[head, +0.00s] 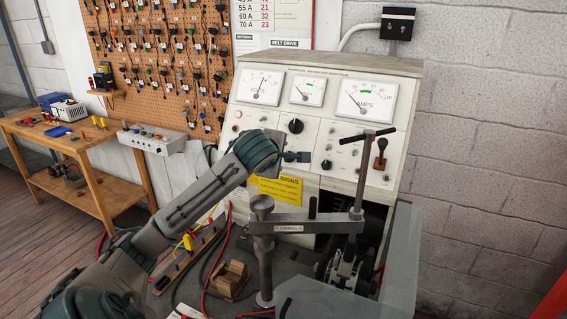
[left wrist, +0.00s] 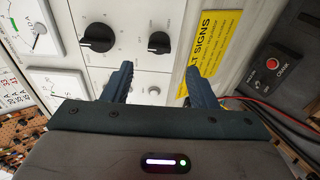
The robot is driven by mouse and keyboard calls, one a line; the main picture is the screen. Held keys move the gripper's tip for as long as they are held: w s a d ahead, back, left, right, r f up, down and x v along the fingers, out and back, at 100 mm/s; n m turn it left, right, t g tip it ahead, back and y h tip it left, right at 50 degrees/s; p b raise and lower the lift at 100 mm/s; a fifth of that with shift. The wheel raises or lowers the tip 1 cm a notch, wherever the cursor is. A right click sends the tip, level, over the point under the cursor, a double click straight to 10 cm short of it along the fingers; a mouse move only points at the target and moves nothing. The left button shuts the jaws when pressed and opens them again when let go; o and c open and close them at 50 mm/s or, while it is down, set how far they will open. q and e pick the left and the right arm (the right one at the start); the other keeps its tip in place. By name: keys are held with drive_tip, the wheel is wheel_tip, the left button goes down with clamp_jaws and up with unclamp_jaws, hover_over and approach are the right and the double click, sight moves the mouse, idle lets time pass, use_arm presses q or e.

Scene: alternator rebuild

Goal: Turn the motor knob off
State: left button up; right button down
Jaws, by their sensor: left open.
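A large black knob (head: 295,126) sits on the pale test bench panel below the meters. It also shows in the left wrist view (left wrist: 97,38), towards the meters. A smaller black knob (left wrist: 160,42) shows in the left wrist view between the large knob and the yellow sign. I cannot read which one is labelled motor. My left gripper (head: 303,157) is in front of the panel below the large knob. In the left wrist view its fingers (left wrist: 158,84) are open and empty, with the small knob beyond the gap between them. My right gripper is not in view.
A steel clamp arm (head: 290,224) and T-handle post (head: 361,178) stand right of my left arm. A lever (head: 380,154) is on the panel's right. A red button box (left wrist: 283,78) and cables lie beyond the yellow sign (left wrist: 214,46). A wooden bench (head: 75,145) stands left.

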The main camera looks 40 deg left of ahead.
use_arm(q)
drive_tip(key=shift+b+v, duration=0.3)
drive_tip(key=shift+v, duration=1.2)
